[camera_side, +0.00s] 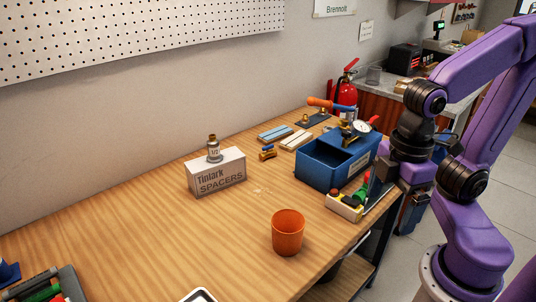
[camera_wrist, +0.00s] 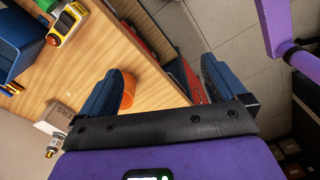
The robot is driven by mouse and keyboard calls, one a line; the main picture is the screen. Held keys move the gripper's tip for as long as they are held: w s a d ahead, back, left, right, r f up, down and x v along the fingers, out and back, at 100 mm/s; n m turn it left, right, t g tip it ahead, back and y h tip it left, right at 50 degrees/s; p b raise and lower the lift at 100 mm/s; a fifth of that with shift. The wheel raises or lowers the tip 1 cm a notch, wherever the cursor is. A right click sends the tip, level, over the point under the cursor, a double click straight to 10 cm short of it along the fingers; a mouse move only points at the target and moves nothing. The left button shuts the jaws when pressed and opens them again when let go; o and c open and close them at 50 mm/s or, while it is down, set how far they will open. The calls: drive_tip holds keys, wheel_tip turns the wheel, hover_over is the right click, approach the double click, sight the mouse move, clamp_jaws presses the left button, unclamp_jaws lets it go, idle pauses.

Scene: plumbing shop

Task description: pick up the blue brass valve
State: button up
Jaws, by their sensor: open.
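A small brass valve with a blue handle (camera_side: 267,153) lies on the wooden table, between the spacers box and the blue bin. My gripper (camera_side: 409,216) hangs off the table's right edge, to the right of the blue bin and well apart from the valve.
The blue bin (camera_side: 318,176) with a gauge on top stands between valve and gripper. An orange cup (camera_side: 288,234) stands in front. The table's left middle is clear.

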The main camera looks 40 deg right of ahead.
wheel_tip(320, 180, up, 2)
drive_tip(key=n+t+h, duration=0.9)
drive_tip(key=n+t, duration=0.2)
drive_tip(key=n, duration=0.5)
hover_over(268, 150)
drive_tip(key=s+a, duration=0.8)
drive_tip(key=s, duration=0.3)
wheel_tip(268, 150, down, 15)
drive_tip(key=shift+s+f, duration=0.1)
drive_tip(key=shift+s, duration=0.05)
drive_tip(key=shift+g, duration=0.3)
drive_tip(key=x, duration=1.2)
drive_tip(key=shift+a+f, duration=0.15)
drive_tip(key=shift+a, duration=0.05)
drive_tip(key=shift+w+a+x, duration=0.1)
drive_tip(key=shift+x, duration=1.3)
drive_tip(key=shift+w+a+x, duration=0.15)
drive_tip(key=shift+x, duration=1.2)
drive_tip(key=c, duration=1.1)
